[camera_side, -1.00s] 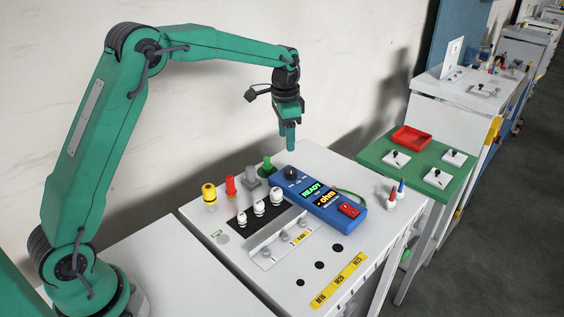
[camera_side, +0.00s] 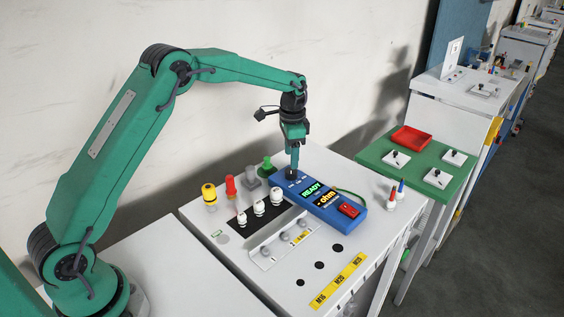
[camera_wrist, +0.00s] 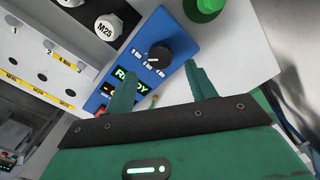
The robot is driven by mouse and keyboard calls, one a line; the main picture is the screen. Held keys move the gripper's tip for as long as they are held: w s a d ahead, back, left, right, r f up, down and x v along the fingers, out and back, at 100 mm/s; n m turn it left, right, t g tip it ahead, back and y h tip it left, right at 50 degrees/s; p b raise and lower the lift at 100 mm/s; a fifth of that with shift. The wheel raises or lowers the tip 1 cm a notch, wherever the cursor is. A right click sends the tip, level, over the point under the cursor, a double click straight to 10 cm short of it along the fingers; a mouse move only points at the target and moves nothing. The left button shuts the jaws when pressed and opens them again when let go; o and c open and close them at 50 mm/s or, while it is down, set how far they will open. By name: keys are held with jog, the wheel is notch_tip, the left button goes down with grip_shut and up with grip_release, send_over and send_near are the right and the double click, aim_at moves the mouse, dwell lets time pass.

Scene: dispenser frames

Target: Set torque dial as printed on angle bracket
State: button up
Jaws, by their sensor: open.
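The blue tool box (camera_side: 277,184) lies on the white table with a green READY screen, a red switch and a black torque dial (camera_side: 291,175) at its far end. In the wrist view the dial (camera_wrist: 158,56) has a pale pointer line and small printed marks around it. The pale angle bracket (camera_side: 266,259) lies left of the box; its yellow label also shows in the wrist view (camera_wrist: 66,61), its print too small to read surely. My gripper (camera_side: 295,166) points down just above the dial. Its fingers (camera_wrist: 160,72) are apart, with nothing between them.
White capped bolts (camera_side: 260,208) stand on a black strip beside the bracket. Yellow, red, grey and green posts (camera_side: 231,186) stand behind them. A yellow label strip (camera_side: 338,281) and dark holes lie at the front. A green side table (camera_side: 414,167) stands right.

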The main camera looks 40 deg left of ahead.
aim_at(291, 170)
jog(key=shift+f, duration=2.45)
jog(key=c, duration=1)
